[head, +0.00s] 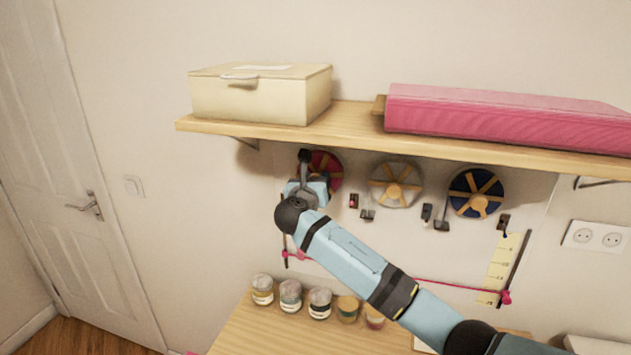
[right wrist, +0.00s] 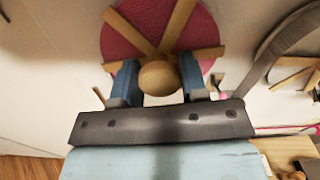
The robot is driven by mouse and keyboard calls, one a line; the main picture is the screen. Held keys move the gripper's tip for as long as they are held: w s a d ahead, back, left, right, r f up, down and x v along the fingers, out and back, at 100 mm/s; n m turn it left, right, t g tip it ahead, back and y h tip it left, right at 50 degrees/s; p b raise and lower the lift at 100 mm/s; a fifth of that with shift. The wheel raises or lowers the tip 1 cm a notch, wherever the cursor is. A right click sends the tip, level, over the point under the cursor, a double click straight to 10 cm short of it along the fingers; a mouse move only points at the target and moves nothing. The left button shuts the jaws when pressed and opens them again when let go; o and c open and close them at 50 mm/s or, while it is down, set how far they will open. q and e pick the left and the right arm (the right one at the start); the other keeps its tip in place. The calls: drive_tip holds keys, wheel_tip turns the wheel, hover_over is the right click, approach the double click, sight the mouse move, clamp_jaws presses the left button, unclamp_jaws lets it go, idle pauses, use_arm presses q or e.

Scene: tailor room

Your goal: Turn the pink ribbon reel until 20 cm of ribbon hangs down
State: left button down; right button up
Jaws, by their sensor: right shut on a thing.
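The pink ribbon reel (head: 326,163) is mounted on the wall panel under the shelf, leftmost of three reels. It also fills the top of the right wrist view (right wrist: 144,22), with wooden spokes and a round wooden knob (right wrist: 158,78). My right gripper (head: 312,182) is in front of the reel and covers part of it in the head view. In the right wrist view its two blue fingers (right wrist: 159,84) are on either side of the knob, shut on it. No hanging pink ribbon can be made out; the arm hides the area below. My left gripper is not in view.
A grey reel (head: 396,183) and a blue reel (head: 476,193) hang to the right. A yellow scale (head: 499,265) and a pink cord (head: 450,284) are below. Several jars (head: 290,296) stand on the table.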

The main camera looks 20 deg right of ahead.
idle(0.4)
drive_tip(key=o, duration=0.9)
drive_tip(key=shift+o, duration=0.2)
drive_tip(key=shift+s, duration=0.1)
drive_tip(key=b+v, duration=0.3)
drive_tip(key=v, duration=1)
drive_tip(key=shift+s+a, duration=0.25)
